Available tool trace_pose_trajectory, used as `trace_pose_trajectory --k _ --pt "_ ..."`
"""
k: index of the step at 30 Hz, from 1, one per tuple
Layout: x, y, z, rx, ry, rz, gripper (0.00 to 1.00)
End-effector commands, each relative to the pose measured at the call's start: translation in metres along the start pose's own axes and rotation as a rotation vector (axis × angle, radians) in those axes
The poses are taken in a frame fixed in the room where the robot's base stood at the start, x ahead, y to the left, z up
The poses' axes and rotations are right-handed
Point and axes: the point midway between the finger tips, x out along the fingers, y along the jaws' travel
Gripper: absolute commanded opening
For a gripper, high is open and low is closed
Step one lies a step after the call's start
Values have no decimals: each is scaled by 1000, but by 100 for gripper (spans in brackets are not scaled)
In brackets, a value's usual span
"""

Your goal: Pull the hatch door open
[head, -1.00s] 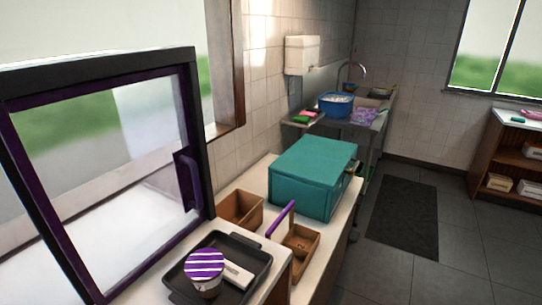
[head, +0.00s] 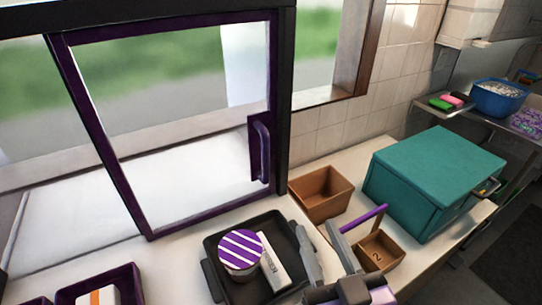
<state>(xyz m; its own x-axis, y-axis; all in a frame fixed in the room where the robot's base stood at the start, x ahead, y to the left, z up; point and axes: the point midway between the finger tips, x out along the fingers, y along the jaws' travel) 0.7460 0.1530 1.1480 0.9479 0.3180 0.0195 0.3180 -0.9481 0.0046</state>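The hatch door (head: 176,130) is a clear pane in a purple frame, set in a black surround at the left of the head view. Its right edge stands against the black post. A purple upright handle (head: 261,152) sits on the door's right side. My gripper (head: 317,235) shows at the bottom, right of and nearer than the handle, apart from it. Its two grey fingers are spread with nothing seen between them.
A black tray (head: 222,281) with a purple-striped lidded cup (head: 242,250) and a white box (head: 274,262) lies below the door. Wooden boxes (head: 321,192) and a teal case (head: 436,175) stand right on the counter. A purple tray (head: 132,275) is at bottom left.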

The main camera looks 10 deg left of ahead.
Motion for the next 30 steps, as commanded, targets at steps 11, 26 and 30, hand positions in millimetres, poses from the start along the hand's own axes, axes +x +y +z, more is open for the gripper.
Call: trace_pose_trajectory --k 11,26,30 --pt "58 -42 -67 3 -14 -70 36" --pt "116 -49 -72 3 -21 -75 36" --pt "132 -50 -71 3 -20 -74 36"
